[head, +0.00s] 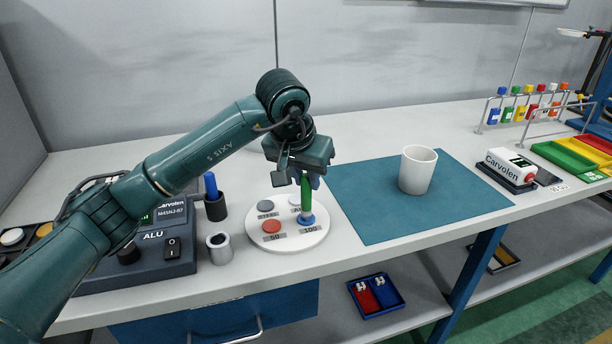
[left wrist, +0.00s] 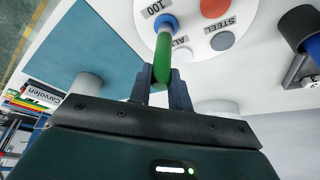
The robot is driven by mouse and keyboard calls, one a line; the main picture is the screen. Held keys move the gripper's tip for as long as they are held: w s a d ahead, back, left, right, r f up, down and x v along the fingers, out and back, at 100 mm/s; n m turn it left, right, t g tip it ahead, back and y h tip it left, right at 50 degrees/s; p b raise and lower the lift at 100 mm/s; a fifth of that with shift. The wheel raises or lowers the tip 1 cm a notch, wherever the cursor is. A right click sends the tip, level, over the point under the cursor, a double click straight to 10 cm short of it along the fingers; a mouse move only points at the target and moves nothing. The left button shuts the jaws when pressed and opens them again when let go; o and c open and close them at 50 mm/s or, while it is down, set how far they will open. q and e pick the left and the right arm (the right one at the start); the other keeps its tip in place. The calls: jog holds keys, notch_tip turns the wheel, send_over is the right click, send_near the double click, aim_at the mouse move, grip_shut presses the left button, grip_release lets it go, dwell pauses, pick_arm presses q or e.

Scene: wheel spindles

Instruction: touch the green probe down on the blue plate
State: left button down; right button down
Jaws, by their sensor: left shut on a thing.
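My left gripper (head: 306,180) is shut on the green probe (head: 306,200) and holds it upright, tip down. The left wrist view also shows the green probe (left wrist: 162,62) between the fingers of my left gripper (left wrist: 164,86). The blue plate (head: 300,221), labelled 100, lies on a round white base (head: 262,245) on the bench. It also shows in the left wrist view (left wrist: 168,20). The probe's lower end overlaps the blue plate in both views; I cannot tell whether they touch. My right gripper is not in view.
The base also bears red (head: 271,226), grey (head: 265,206) and white plates. Left of it are an empty metal holder (head: 219,249), a blue probe (head: 211,186) in a dark holder, and a meter box (head: 150,262). A white cup (head: 417,170) stands on the teal mat (head: 372,215) to the right.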

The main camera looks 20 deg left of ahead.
pick_arm(q)
jog(key=shift+r+p, duration=1.35)
jog(key=shift+r, duration=0.65)
jog(key=shift+r+p, duration=0.9)
jog(key=shift+r, duration=0.6)
jog(key=shift+f, duration=0.1)
